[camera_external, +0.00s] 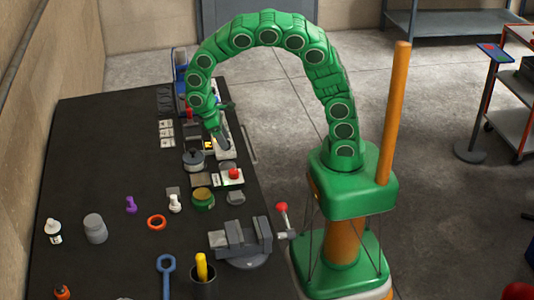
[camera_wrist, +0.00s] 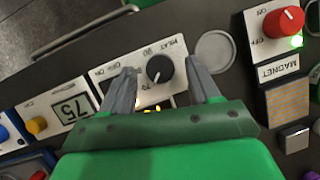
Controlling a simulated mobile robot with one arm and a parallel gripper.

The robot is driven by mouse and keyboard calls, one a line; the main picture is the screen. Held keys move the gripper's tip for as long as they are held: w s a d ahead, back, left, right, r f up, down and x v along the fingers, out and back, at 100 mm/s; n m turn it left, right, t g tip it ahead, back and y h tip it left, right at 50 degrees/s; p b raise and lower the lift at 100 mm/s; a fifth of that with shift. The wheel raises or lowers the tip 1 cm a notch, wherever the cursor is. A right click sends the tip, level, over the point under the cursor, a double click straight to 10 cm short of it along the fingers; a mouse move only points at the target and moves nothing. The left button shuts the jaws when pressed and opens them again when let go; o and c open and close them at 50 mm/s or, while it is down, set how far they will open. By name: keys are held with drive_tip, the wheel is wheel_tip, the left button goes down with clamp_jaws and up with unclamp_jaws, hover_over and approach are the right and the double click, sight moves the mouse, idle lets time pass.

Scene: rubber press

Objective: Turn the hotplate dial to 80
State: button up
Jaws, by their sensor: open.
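The hotplate dial (camera_wrist: 160,68) is a round black knob on a white panel (camera_wrist: 128,58) labelled HEAT, seen upside down in the wrist view. A white pointer mark shows on the knob, but its exact setting is hard to read. My gripper (camera_wrist: 160,67) is open, with one grey finger on each side of the dial; I cannot tell whether either touches it. A display (camera_wrist: 70,110) left of the panel shows digits that look like 75. In the external view my gripper (camera_external: 218,140) points down at the bench's far right part, where the dial is too small to make out.
A magnet box with a red knob (camera_wrist: 284,22) and green light stands right of the dial. A round grey disc (camera_wrist: 214,52) lies between them. In the external view a grey pot (camera_external: 193,161) is close to the gripper, and a vise (camera_external: 240,238) stands nearer on the black bench (camera_external: 100,140).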

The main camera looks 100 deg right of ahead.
drive_tip(key=shift+s+f, duration=0.2)
drive_tip(key=shift+f, duration=0.25)
drive_tip(key=shift+a, duration=0.1)
drive_tip(key=c, duration=1)
drive_tip(key=shift+m, duration=0.4)
drive_tip(key=m+t+y, duration=0.1)
drive_tip(key=m+y, duration=0.1)
drive_tip(key=m, duration=0.2)
drive_tip(key=shift+m, duration=0.3)
drive_tip(key=m+t, duration=0.1)
drive_tip(key=m, duration=0.1)
drive_tip(key=shift+s+m+y, duration=0.15)
drive_tip(key=shift+m+y, duration=0.15)
drive_tip(key=shift+d+r+m+t, duration=0.15)
drive_tip(key=shift+m+t, duration=0.55)
drive_tip(key=shift+m, duration=1.1)
drive_tip(key=shift+y, duration=0.3)
